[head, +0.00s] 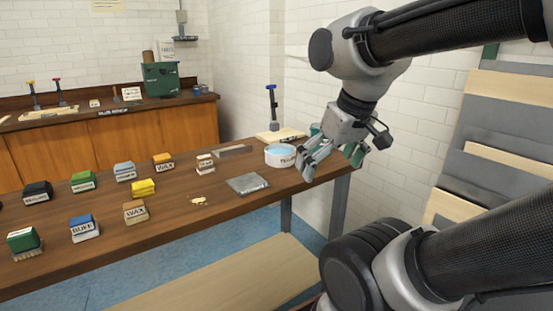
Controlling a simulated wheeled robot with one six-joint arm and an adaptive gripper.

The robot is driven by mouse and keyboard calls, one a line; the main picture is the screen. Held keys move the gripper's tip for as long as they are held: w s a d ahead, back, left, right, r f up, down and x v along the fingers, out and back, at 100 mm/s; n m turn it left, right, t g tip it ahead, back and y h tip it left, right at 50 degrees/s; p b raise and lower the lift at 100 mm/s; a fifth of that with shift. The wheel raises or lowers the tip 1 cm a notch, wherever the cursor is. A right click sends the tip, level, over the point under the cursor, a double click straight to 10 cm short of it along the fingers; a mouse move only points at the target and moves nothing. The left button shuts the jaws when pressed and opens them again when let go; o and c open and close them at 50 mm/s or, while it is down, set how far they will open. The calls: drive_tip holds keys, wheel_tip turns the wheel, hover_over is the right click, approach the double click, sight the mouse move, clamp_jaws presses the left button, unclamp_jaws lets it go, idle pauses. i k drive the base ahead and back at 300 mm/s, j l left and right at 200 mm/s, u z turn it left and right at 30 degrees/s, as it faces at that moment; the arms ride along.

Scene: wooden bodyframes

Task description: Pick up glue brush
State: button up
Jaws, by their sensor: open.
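My gripper (318,157) is open and points down at the right end of the long wooden bench (110,228). No object shows between its fingers. Teal-green parts show behind and beside the fingers, partly hidden; I cannot tell what they are. An upright tool with a blue top and dark stem (271,103) stands on a pale board (280,135) at the bench's back edge, left of my gripper. I cannot tell whether it is the glue brush. A white round tub with pale blue contents (280,155) sits just left of the fingers.
Several labelled, coloured blocks, including a yellow one (143,187), spread over the left and middle bench. A grey flat sheet (247,184) lies near the front edge. A slatted rack (500,150) stands at right. A second bench (70,150) runs along the back wall.

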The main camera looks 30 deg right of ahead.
sight(205, 162)
drive_tip(key=i+l+u, duration=0.1)
drive_tip(key=i, duration=0.4)
drive_tip(key=i+l+u, duration=0.1)
drive_tip(key=i+l, duration=0.25)
drive_tip(key=i, duration=0.1)
